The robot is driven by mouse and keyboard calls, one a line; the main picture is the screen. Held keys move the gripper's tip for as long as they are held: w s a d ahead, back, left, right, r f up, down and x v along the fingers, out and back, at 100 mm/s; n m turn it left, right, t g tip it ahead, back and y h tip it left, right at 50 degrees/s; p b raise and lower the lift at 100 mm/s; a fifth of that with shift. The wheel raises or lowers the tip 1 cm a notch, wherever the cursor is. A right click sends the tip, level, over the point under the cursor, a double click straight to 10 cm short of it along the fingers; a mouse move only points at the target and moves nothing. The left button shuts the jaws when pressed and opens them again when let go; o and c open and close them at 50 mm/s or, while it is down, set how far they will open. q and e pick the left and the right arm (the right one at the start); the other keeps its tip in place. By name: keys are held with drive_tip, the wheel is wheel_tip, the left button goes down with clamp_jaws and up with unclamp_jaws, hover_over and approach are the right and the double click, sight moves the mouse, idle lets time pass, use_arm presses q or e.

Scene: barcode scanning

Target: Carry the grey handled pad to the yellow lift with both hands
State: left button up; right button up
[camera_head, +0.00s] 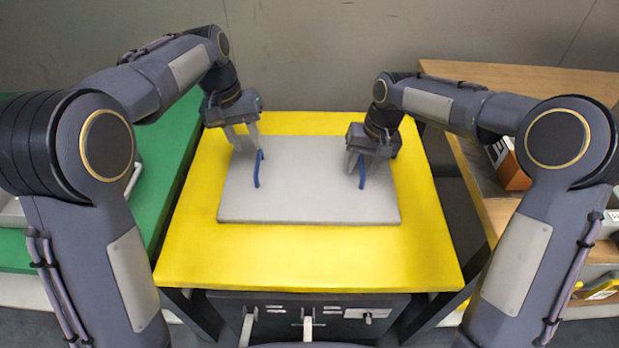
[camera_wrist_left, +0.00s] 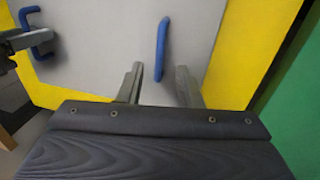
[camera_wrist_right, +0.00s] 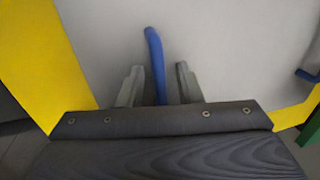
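The grey pad (camera_head: 300,185) lies flat on the yellow lift top (camera_head: 300,262), inside its edges. It has two blue handles. My left gripper (camera_head: 243,137) is open at the far end of the left handle (camera_head: 258,168); in the left wrist view that handle (camera_wrist_left: 162,48) stands ahead of the gap between the fingertips (camera_wrist_left: 160,75). My right gripper (camera_head: 358,160) is open over the right handle (camera_head: 362,172); in the right wrist view the handle (camera_wrist_right: 155,55) runs between the two fingers (camera_wrist_right: 158,75), with space on either side.
A green table (camera_head: 165,165) stands at the left. Wooden shelving (camera_head: 520,80) at the right holds boxes, including an orange and black one (camera_head: 508,163). A dark unit with levers (camera_head: 308,312) sits below the lift's front edge. The yellow top before the pad is bare.

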drive_tip(key=shift+r, duration=0.25)
use_arm(q)
drive_tip(key=r, duration=0.3)
drive_tip(key=shift+a+r, duration=0.25)
drive_tip(key=shift+a, duration=0.1)
use_arm(e)
wheel_tip(320, 180, up, 11)
drive_tip(key=d, duration=0.2)
drive_tip(key=shift+d+r, duration=0.15)
drive_tip(key=shift+d, duration=0.05)
